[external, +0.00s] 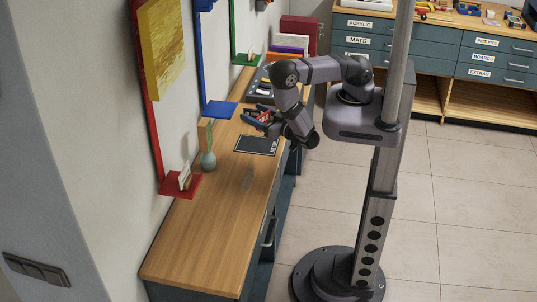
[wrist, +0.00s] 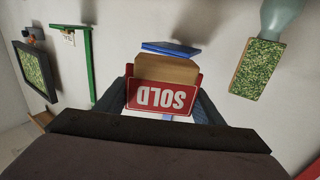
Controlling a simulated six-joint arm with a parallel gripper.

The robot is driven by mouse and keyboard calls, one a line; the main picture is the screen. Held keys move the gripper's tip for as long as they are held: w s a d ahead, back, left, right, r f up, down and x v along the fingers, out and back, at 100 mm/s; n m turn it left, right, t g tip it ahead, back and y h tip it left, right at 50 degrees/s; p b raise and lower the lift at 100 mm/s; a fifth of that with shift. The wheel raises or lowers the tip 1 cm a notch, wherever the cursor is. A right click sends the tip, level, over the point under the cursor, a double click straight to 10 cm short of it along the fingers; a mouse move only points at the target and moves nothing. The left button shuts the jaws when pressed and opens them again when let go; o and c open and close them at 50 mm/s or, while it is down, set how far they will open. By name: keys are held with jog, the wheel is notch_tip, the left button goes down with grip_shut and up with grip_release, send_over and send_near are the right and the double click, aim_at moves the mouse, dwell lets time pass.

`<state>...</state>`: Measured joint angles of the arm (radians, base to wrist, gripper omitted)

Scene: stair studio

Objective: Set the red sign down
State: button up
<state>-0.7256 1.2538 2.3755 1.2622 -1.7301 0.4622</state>
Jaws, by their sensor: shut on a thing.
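The red sign (wrist: 163,97) has white letters reading SOLD, upside down in the wrist view. It sits between the two dark fingers of my gripper (wrist: 163,82), which is shut on it. In the external view my gripper (external: 262,122) holds the small red sign (external: 264,116) above the wooden counter (external: 215,225), close to a dark mat (external: 256,145). A tan wooden block (wrist: 166,68) shows right behind the sign in the wrist view; whether they touch I cannot tell.
A blue ledge (external: 220,109) and a red ledge (external: 180,186) stand at the wall. A vase (external: 208,160) stands between them. A dark tray (external: 258,90) with items lies farther back. The counter's near end is clear. Wrist view: a green-faced block (wrist: 258,68) is right of the sign.

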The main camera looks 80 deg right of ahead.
jog(key=w+a+f+n+t+y+b, duration=0.1)
jog(key=w+a+f+y+b, duration=0.15)
jog(key=a+b, duration=0.5)
jog(key=w+a+f+n+t+y+b, duration=0.1)
jog(key=w+a+f+n+y+b, duration=0.2)
jog(key=a, duration=0.7)
jog(key=s+a+r+n+y+b, duration=0.1)
jog(key=a+y+b, duration=0.1)
jog(key=a+b, duration=0.2)
jog(key=s+a+n+y+b, duration=0.1)
jog(key=a+b, duration=0.3)
jog(key=a, duration=0.7)
jog(key=shift+s+a+r+y, duration=0.3)
jog(key=shift+s+r+y, duration=0.1)
jog(key=shift+s, duration=0.3)
jog(key=shift+f, duration=4.85)
jog(key=shift+f, duration=0.1)
jog(key=shift+d+f, duration=0.1)
jog(key=o, duration=1)
